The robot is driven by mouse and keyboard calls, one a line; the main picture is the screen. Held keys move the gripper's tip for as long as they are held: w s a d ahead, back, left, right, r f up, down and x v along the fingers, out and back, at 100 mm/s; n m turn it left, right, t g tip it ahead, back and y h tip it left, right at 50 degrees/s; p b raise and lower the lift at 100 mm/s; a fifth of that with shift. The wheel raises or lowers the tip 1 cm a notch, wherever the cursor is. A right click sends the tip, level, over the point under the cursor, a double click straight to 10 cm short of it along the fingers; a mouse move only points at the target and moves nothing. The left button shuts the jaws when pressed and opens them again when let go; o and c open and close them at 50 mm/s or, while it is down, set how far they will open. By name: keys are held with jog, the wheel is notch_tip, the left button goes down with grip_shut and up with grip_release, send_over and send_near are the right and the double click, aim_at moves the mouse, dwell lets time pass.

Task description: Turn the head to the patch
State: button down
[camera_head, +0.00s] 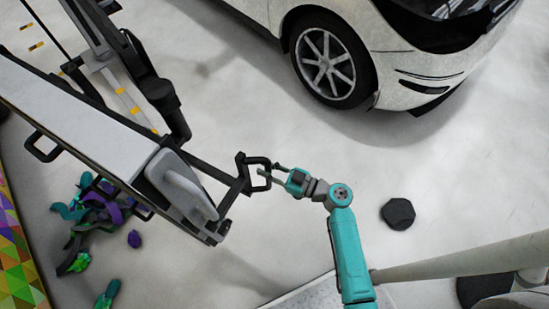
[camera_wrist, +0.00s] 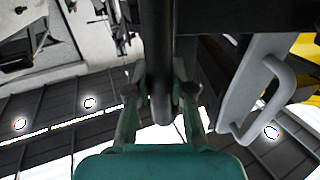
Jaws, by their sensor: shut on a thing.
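My gripper (camera_head: 268,174) reaches left from my teal arm and is shut on a black looped handle (camera_head: 242,172) at the near end of a long white-topped trolley (camera_head: 85,122). In the wrist view my gripper (camera_wrist: 160,98) has one finger on each side of a dark upright bar (camera_wrist: 157,45), which is the handle seen close up. The trolley's grey grip (camera_wrist: 262,85) is beside it on the right. I cannot make out a clear patch in either view.
A white car (camera_head: 430,55) with a dark wheel (camera_head: 326,60) stands at the top right. A black flat-faced lump (camera_head: 398,213) lies on the floor. Coloured vinyl scraps (camera_head: 90,215) lie at the left, near a patterned panel (camera_head: 18,265). The floor between trolley and car is clear.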

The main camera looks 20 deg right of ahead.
jog(key=s+a, duration=0.1)
jog(key=a, duration=0.1)
jog(key=s+a, duration=0.1)
jog(key=a, duration=0.1)
jog(key=shift+s+f, duration=0.1)
jog(key=shift+s, duration=0.1)
jog(key=c, duration=1)
grip_release()
jog(key=shift+d, duration=0.1)
send_near(244, 175)
jog(key=shift+v, duration=3.45)
